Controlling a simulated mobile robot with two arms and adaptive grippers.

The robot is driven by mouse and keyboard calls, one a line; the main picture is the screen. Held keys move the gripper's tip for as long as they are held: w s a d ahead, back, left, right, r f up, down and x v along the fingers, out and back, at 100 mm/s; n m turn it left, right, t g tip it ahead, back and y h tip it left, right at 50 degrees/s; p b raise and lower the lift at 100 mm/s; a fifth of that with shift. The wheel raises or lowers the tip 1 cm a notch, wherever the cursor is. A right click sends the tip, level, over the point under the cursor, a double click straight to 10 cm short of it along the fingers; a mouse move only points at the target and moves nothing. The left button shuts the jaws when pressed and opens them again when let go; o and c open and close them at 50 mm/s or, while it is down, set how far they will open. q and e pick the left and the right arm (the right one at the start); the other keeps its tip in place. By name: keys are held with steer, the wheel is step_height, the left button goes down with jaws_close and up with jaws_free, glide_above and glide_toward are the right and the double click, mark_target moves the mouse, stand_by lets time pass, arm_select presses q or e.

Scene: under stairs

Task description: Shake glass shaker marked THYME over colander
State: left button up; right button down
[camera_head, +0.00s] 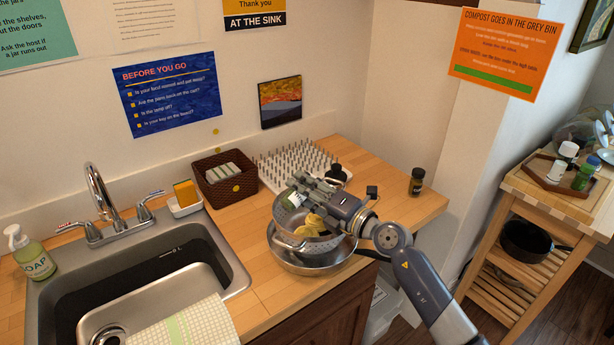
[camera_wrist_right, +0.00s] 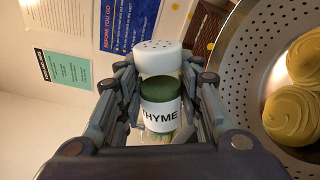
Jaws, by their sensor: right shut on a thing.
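The glass shaker (camera_wrist_right: 160,95) marked THYME has a white perforated cap and green contents. My right gripper (camera_head: 294,198) is shut on it, with a finger on each side in the right wrist view (camera_wrist_right: 158,92). The shaker is tilted well off upright against the room. In the head view it shows only small between the fingers. The metal colander (camera_head: 284,229) holds yellow nests of food (camera_head: 308,227). My right gripper is above its left part, and my arm hides its right part. The colander's perforated wall is also at right in the wrist view (camera_wrist_right: 232,62). My left gripper is out of view.
A steel pan (camera_head: 312,267) is under the colander. A dark jar (camera_head: 416,182) stands right. The sink (camera_head: 150,275) is left; bare counter (camera_head: 395,205) shows right of my arm.

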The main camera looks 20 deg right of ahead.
steer(key=m, duration=0.2)
steer(key=m+p, duration=0.1)
steer(key=m, duration=0.1)
steer(key=m+p, duration=0.1)
steer(key=m, duration=0.1)
steer(key=shift+r, duration=0.4)
steer(key=m+p, duration=0.1)
steer(key=p, duration=0.1)
steer(key=r+m+p, duration=0.1)
steer(key=m+p, duration=0.1)
steer(key=p, duration=0.1)
steer(key=shift+w+d, duration=0.1)
steer(key=shift+d, duration=0.1)
steer(key=shift+r+m+p, duration=0.1)
steer(key=shift+m+p, duration=0.4)
steer(key=shift+p, duration=0.2)
steer(key=shift+w+m+p, duration=0.1)
steer(key=shift+m+p, duration=0.2)
steer(key=shift+p, duration=0.05)
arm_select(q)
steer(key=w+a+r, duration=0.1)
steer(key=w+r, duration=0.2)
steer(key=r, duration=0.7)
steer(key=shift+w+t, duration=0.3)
arm_select(e)
steer(key=shift+d, duration=0.1)
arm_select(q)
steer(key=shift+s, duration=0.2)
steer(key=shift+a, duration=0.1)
